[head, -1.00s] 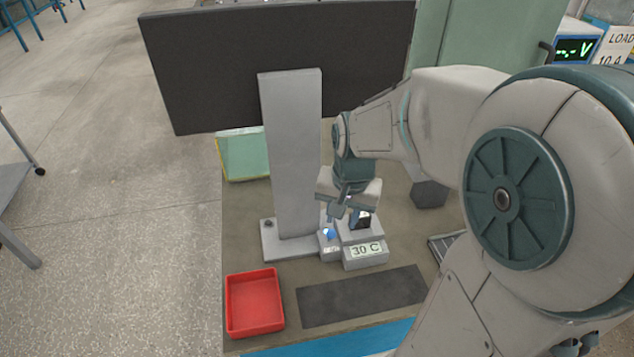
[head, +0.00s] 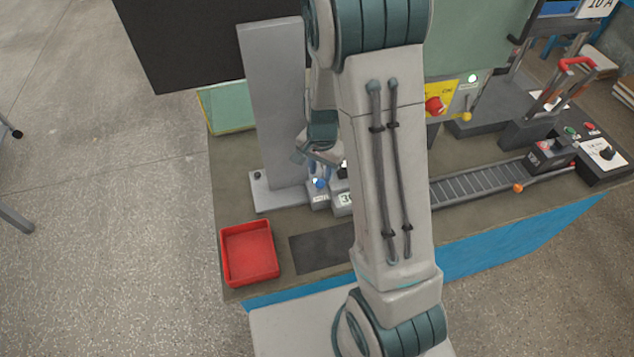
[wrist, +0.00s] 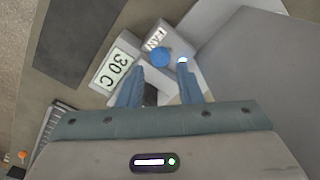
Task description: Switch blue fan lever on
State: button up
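The blue fan lever (head: 320,183) shows as a round blue knob on a small grey box with a label, at the foot of the grey post. In the wrist view the blue knob (wrist: 160,57) sits just beyond and between my fingertips, beside the FAN label (wrist: 155,38). My gripper (wrist: 160,70) is open, with its two blue fingers apart and nothing visibly held. I cannot tell whether a finger touches the knob. In the head view my arm covers part of the gripper and the boxes.
A box labelled 30 C (wrist: 118,70) stands right beside the fan box. The tall grey post (head: 272,110) rises close behind. A red tray (head: 249,252) and a dark mat (head: 318,253) lie in front. A roller track (head: 480,184) runs to the right.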

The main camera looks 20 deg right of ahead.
aim_at(320, 180)
jog(key=shift+f, duration=3.05)
grip_shut()
